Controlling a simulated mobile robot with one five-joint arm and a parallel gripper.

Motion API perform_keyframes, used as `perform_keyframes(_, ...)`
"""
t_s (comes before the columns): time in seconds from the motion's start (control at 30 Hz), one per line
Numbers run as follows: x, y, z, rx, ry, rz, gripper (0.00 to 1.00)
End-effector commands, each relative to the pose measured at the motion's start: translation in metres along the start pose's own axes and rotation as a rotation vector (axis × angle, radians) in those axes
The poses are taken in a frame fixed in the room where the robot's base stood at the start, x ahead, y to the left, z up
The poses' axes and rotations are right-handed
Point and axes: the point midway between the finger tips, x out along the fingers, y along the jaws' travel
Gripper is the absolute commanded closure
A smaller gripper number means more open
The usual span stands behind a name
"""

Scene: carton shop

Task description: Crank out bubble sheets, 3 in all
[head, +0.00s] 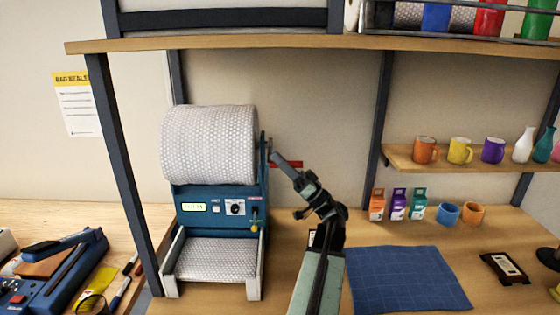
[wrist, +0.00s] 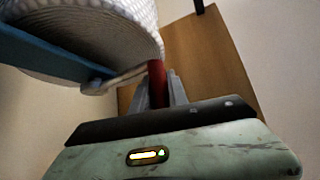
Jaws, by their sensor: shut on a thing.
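The bubble sheet machine (head: 219,205) is a blue box with a big roll of bubble wrap (head: 208,145) on top. A small green display, a dial and a yellow-tipped lever show on its front. Bubble sheet (head: 216,258) lies in the tray at its foot. A red crank handle (head: 294,164) sticks out at the machine's right side; it also shows in the wrist view (wrist: 157,82). My gripper (head: 279,162) is shut on the red handle, with its fingers on either side of it in the wrist view. The fingers partly hide the handle.
A blue mat (head: 408,279) lies on the bench right of my arm. Small boxes (head: 397,204) and cups (head: 447,213) stand behind it. Mugs (head: 461,150) stand on a right shelf. A blue sealer (head: 60,270) is at the left. A dark upright (head: 125,180) stands left of the machine.

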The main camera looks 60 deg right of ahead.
Motion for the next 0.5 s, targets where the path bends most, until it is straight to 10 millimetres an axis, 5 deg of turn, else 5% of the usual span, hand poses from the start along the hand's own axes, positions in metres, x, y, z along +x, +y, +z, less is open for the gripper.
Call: perform_keyframes(0.5,-0.02,0.004,0.014,-0.005,0.001,-0.003,1.0)
